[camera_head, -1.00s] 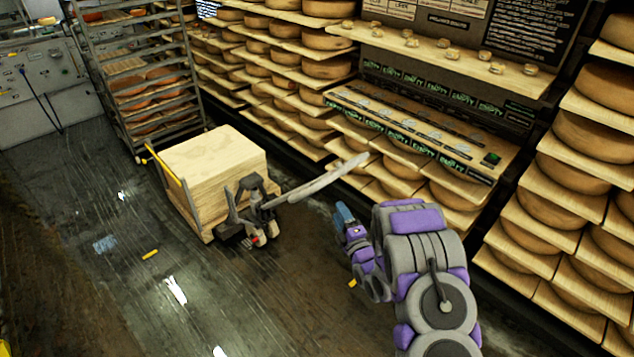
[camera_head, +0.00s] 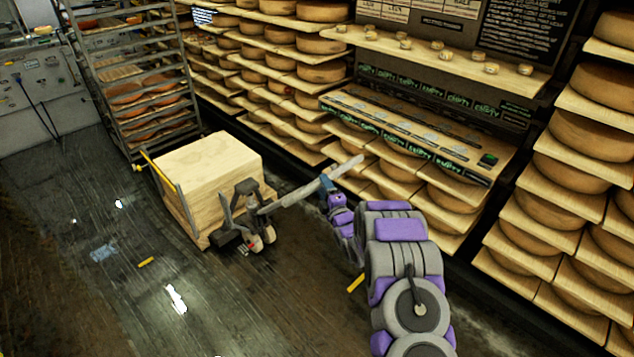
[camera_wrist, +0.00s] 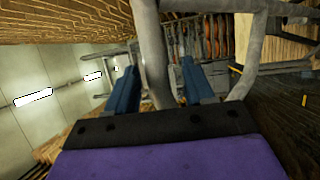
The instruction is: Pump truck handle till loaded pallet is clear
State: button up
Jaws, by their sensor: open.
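The pallet truck (camera_head: 245,222) stands at the near end of a pallet loaded with a block of pale boards (camera_head: 208,165). Its long grey handle (camera_head: 290,198) slants up to the right. In the head view my gripper (camera_head: 325,188) is at the handle's outer part, overlapping it. In the wrist view the handle's looped grip (camera_wrist: 152,55) is close, and its left bar runs between my two blue fingertips (camera_wrist: 158,75). The fingers are apart; contact with the bar cannot be told. The gap beneath the pallet is too small to judge.
A tall rack (camera_head: 145,90) with trays of cheese stands behind the load. Shelves of cheese wheels (camera_head: 460,205) line the right side. A small yellow object (camera_head: 146,262) lies on the dark wet floor, which is mostly free at left.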

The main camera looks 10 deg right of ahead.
jog(key=w, duration=0.2)
jog(key=d, duration=0.1)
jog(key=shift+w+r, duration=0.25)
jog(key=shift+w, duration=0.15)
jog(key=a, duration=0.3)
jog(key=shift+w+a+r, duration=0.1)
jog(key=shift+w+a, duration=0.2)
jog(key=shift+w, duration=0.05)
jog(key=d, duration=0.2)
jog(key=shift+d, duration=0.3)
jog(key=shift+c, duration=1.1)
jog(key=shift+d, duration=0.3)
jog(key=shift+c, duration=1.5)
jog(key=shift+s+a, duration=0.1)
jog(key=shift+a, duration=1)
grip_shut()
jog(key=shift+d, duration=0.1)
